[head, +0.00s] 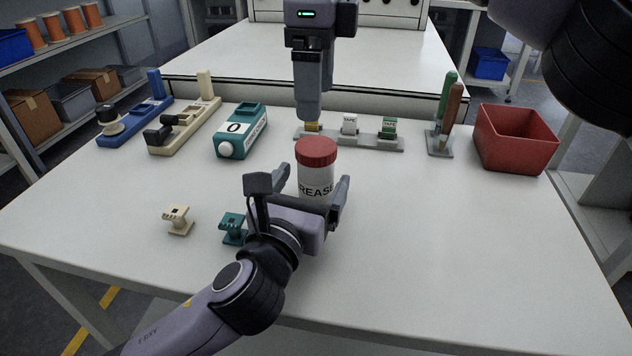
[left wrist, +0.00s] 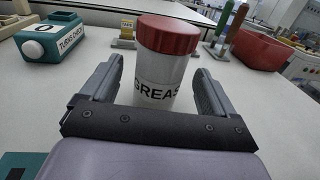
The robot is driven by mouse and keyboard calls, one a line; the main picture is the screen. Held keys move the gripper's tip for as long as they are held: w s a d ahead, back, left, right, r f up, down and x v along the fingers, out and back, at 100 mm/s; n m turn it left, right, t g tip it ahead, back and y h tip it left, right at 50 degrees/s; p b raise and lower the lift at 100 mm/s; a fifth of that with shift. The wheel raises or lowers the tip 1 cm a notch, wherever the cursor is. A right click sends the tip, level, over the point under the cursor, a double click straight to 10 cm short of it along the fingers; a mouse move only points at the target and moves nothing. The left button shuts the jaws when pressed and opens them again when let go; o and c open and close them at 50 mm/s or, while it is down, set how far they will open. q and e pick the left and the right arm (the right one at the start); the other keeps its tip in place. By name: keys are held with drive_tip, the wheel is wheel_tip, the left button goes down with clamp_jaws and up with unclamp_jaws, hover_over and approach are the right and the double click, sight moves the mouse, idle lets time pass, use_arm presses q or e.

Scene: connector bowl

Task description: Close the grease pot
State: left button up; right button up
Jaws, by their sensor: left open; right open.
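The grease pot (head: 316,184) is a white jar lettered "GREASE", upright on the table, with a red lid (head: 316,151) sitting level on its top. In the left wrist view the pot (left wrist: 160,82) stands just ahead of and partly between my left fingers, and its red lid (left wrist: 168,36) is on top. My left gripper (head: 308,190) is open, low around the near side of the pot, and I cannot tell whether it touches. My right gripper (head: 312,122) hangs above and behind the pot, fingers down, apart from the lid; its finger gap is hard to see.
A teal counter box (head: 241,131) stands left of the pot. A tape rack (head: 370,142) is behind it. A screwdriver stand (head: 440,142) and red bin (head: 514,140) are at right. Cream (head: 178,219) and teal (head: 233,228) connectors lie at front left. The right front table is clear.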

sight(316, 145)
use_arm(q)
drive_tip(key=shift+w, duration=0.15)
clamp_jaws()
use_arm(e)
drive_tip(key=shift+n, duration=2.2)
drive_tip(key=shift+f, duration=4)
drive_tip(key=c, duration=1.1)
